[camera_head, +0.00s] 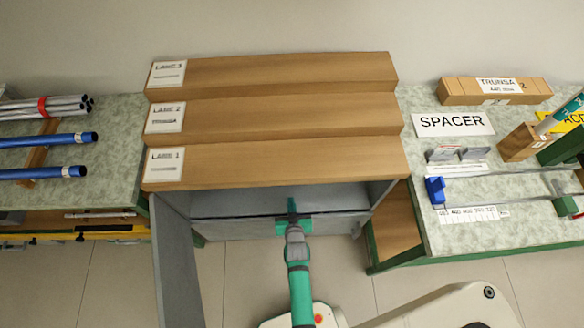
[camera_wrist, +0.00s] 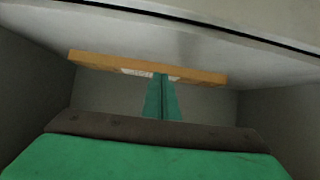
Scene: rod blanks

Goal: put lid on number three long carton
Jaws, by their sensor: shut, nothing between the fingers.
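A long tan carton (camera_head: 455,93) lies on the right bench at the back, with a white label reading TRUNSA and a 2 at its right end. A long flat tan piece with a white patch (camera_wrist: 100,60) shows inside the cabinet in the wrist view; I cannot tell whether it is a lid or a carton. My gripper (camera_head: 292,208) reaches into the open cabinet front. In the wrist view its green fingers (camera_wrist: 161,78) are shut and empty, with their tips overlapping the tan piece; contact is unclear.
Three stepped wooden lanes (camera_head: 275,162), labelled LANE 1 to 3, top the grey cabinet (camera_head: 225,201). Its door (camera_head: 178,262) stands open at left. Blue tubes (camera_head: 50,172) lie on the left bench. A SPACER sign (camera_head: 450,123) and a wooden block (camera_head: 518,145) are at right.

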